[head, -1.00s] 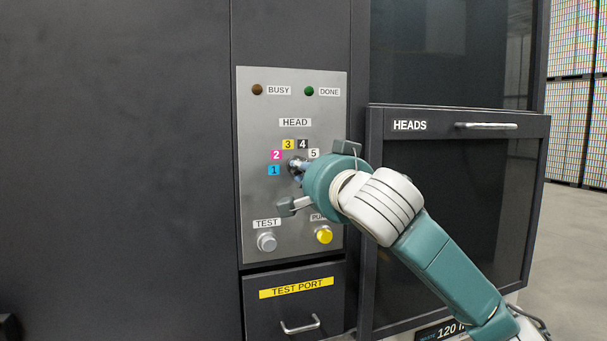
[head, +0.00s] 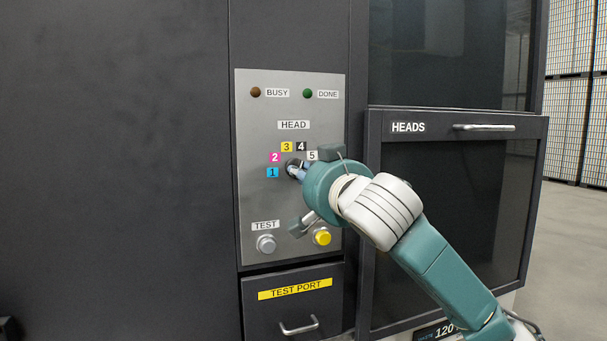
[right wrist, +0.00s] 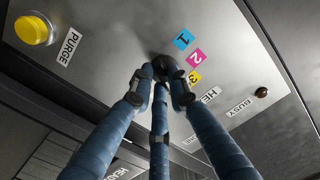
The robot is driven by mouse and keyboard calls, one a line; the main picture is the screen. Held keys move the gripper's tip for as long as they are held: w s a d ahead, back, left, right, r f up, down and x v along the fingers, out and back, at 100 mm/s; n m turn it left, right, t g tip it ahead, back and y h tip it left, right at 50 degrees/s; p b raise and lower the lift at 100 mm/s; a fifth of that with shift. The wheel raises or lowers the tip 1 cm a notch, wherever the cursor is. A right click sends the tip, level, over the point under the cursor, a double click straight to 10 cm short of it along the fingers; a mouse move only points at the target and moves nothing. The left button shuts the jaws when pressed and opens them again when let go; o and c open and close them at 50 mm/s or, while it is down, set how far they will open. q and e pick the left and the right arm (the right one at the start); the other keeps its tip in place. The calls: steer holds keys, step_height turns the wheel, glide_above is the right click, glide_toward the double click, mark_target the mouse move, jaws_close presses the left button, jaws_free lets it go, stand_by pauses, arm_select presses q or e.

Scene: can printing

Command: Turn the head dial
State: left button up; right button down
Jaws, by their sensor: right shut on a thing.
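The head dial (head: 290,163) is a dark round knob on the grey control panel (head: 255,205), under the HEAD label and ringed by number tags 1 to 5. My right gripper (head: 298,172) covers most of it in the head view. In the right wrist view the blue fingers of my right gripper (right wrist: 163,80) are shut around the dark dial (right wrist: 168,66), touching it. Tags 1, 2 and 3 show beside it there. Which number the dial points to cannot be told. My left gripper is not in view.
A silver TEST button (head: 266,244) and a yellow PURGE button (head: 322,237) sit below the dial. The BUSY lamp (head: 256,92) and the DONE lamp (head: 308,93) look unlit. The HEADS cabinet (head: 480,150) stands on the right, the TEST PORT drawer (head: 270,315) below.

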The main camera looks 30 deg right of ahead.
steer(key=shift+f, duration=0.15)
steer(key=c, duration=1.7)
jaws_free()
steer(key=shift+o, duration=0.2)
steer(key=v, duration=1.2)
